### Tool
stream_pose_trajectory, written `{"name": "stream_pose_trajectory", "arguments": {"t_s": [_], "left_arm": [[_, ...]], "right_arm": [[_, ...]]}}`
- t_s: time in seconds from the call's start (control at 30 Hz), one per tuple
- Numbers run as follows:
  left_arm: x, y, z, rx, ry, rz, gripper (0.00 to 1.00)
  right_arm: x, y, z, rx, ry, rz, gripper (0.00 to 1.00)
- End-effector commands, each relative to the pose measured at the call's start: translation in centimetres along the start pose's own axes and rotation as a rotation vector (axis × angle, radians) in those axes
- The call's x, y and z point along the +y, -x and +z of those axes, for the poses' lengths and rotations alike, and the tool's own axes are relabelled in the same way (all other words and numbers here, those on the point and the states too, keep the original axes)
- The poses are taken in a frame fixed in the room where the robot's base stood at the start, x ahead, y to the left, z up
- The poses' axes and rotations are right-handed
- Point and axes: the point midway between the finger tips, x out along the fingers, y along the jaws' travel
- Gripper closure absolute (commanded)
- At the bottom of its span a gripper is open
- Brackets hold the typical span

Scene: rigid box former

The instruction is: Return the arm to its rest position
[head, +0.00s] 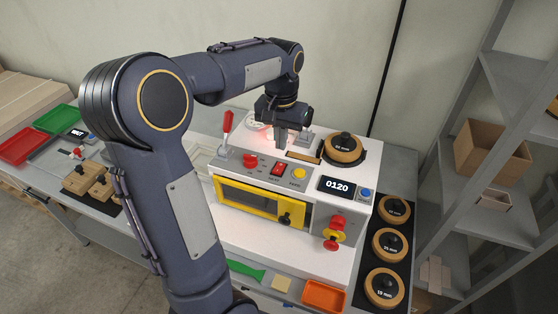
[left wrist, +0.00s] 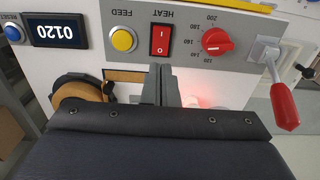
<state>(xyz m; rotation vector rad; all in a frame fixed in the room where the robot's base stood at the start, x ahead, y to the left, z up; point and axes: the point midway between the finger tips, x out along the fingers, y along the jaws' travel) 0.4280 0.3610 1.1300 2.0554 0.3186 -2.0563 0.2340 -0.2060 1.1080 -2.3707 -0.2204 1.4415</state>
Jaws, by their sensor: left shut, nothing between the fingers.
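My left arm (head: 185,210) rises from the bottom, bends at the upper left and reaches over the box former (head: 340,262). Its gripper (head: 281,142) points down, shut and empty, above the machine's top behind the control panel. In the left wrist view the closed fingers (left wrist: 168,92) stand near the red heat switch (left wrist: 160,40); whether they touch anything I cannot tell. The temperature knob (left wrist: 216,41) and red-handled lever (left wrist: 284,105) lie to the right there. The yellow feed button (left wrist: 123,40) and the display (left wrist: 59,31) reading 0120 lie to the left. My right gripper is out of view.
A wood-and-black disc (head: 343,148) sits on the machine. Several similar discs (head: 389,243) lie on a dark mat at right. Grey shelves (head: 480,185) with cardboard boxes stand further right. Red (head: 22,147) and green (head: 56,118) trays are at far left. An orange tray (head: 323,296) is in front.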

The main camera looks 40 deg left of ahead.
Motion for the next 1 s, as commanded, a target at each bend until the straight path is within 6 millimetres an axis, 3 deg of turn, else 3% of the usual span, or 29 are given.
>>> {"name": "stream_pose_trajectory", "arguments": {"t_s": [0.13, 0.77, 0.87, 1.0], "left_arm": [[0.0, 1.3, 0.0, 0.000, 0.000, 0.000, 1.00], [0.1, 1.4, 0.5, 0.008, -0.004, 0.012, 1.00], [0.7, 1.9, 2.5, 0.041, -0.020, 0.062, 1.00], [2.6, 2.6, 8.1, 0.134, -0.063, 0.184, 1.00]], "right_arm": [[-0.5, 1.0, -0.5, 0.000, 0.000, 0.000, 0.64], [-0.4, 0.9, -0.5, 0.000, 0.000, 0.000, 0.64], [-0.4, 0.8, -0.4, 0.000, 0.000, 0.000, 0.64], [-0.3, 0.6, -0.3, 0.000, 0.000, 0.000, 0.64]]}}
